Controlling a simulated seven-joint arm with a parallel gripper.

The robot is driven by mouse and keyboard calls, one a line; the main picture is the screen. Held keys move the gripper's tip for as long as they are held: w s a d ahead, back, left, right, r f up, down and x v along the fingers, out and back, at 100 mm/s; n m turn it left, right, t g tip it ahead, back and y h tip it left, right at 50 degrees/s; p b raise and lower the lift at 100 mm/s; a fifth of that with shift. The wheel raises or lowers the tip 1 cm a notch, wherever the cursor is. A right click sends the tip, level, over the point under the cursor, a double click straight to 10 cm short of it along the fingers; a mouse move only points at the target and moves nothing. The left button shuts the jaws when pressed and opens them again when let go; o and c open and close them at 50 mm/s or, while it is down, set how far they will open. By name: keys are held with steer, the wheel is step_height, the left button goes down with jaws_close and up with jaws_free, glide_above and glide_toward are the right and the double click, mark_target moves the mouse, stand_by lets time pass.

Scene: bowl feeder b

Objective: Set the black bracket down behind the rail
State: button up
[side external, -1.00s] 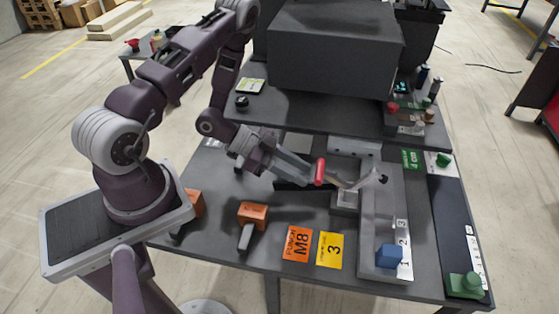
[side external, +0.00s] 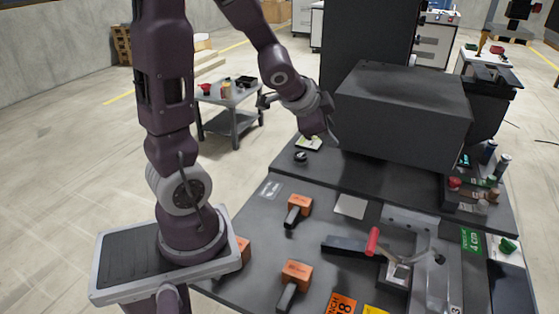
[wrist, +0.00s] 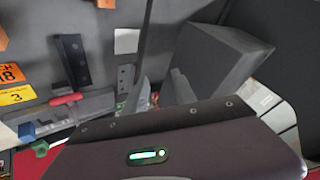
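A black bar with small holes (side external: 345,245), which looks like the black bracket, lies on the lower table left of the red clamp handle (side external: 373,241). In the wrist view the bar (wrist: 72,60) lies flat at the upper left, well away from my fingers. A grey strip with holes (side external: 411,218), perhaps the rail, lies behind the clamp. My gripper (wrist: 159,77) shows two grey fingertips apart, with nothing seen between them. In the side view my wrist is raised above the back shelf, beside the large grey box; my fingertips are hidden there.
The large grey box (side external: 405,105) stands on the raised shelf close to my wrist. Orange blocks (side external: 300,204) with dark bars lie at the table's left. A white plate (side external: 350,206) lies near the shelf's step. Bottles and knobs crowd the right end.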

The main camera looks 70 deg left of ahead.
steer(key=s+d+r+n+g+h, duration=0.1)
steer(key=s+d+r+n, duration=0.1)
steer(key=s+d, duration=0.6)
steer(key=s+d+r+n+g+h, duration=0.1)
steer(key=s+d+r+n+h, duration=0.1)
steer(key=s+d+r, duration=0.3)
steer(key=s+d, duration=0.3)
steer(key=s, duration=0.2)
steer(key=shift+s+r+n, duration=0.2)
steer(key=shift+r+n, duration=0.05)
steer(key=shift+n, duration=0.05)
